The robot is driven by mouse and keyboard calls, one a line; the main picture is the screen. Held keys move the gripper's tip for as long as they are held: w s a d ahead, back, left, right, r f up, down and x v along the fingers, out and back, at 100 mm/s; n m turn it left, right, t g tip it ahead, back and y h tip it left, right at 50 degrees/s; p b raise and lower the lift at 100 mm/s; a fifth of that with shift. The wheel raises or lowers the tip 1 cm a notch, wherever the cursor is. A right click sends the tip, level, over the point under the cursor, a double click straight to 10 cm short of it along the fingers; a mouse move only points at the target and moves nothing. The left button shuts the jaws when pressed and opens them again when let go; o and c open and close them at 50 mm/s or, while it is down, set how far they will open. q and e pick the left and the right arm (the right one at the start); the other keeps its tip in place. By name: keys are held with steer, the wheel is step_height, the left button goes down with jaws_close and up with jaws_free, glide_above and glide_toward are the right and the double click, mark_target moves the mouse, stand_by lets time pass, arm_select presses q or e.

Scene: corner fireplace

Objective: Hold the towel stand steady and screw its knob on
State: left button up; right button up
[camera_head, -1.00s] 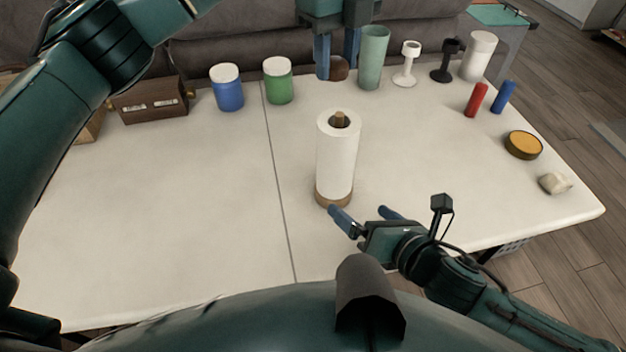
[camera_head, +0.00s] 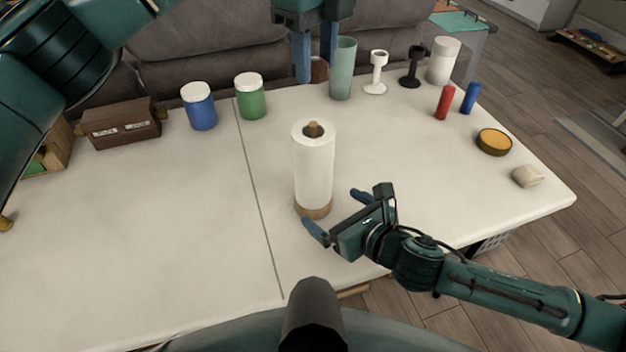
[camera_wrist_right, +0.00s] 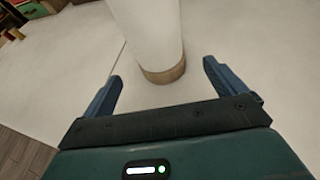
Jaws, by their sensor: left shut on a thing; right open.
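The towel stand stands upright on the table, with a white paper roll (camera_head: 314,165) over its post. Its round wooden base (camera_head: 313,211) shows below the roll, and the bare wooden post top (camera_head: 313,129) shows above it. My right gripper (camera_head: 329,206) is open low at the stand's near right side. In the right wrist view the base (camera_wrist_right: 164,75) lies just ahead, between the lines of the open fingers (camera_wrist_right: 162,70), with no visible contact. My left gripper (camera_head: 316,66) is shut on the round brown knob (camera_head: 319,70) at the back, partly hidden by the fingers.
Blue (camera_head: 199,106) and green (camera_head: 250,97) jars stand back left, beside a wooden box (camera_head: 121,125). A green cup (camera_head: 342,70) stands beside my left gripper. A yellow-topped tin (camera_head: 494,141) and a pale lump (camera_head: 527,176) lie at right. The table's left middle is clear.

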steer(key=x, duration=0.8)
steer(key=shift+w+a+f, duration=0.1)
steer(key=shift+w+a, duration=0.05)
steer(key=shift+c, duration=0.3)
steer(key=c, duration=1.4)
arm_select(q)
glide_above(315, 125)
steer(key=shift+f, duration=2.5)
steer(key=shift+f, duration=0.85)
steer(key=shift+f, duration=0.55)
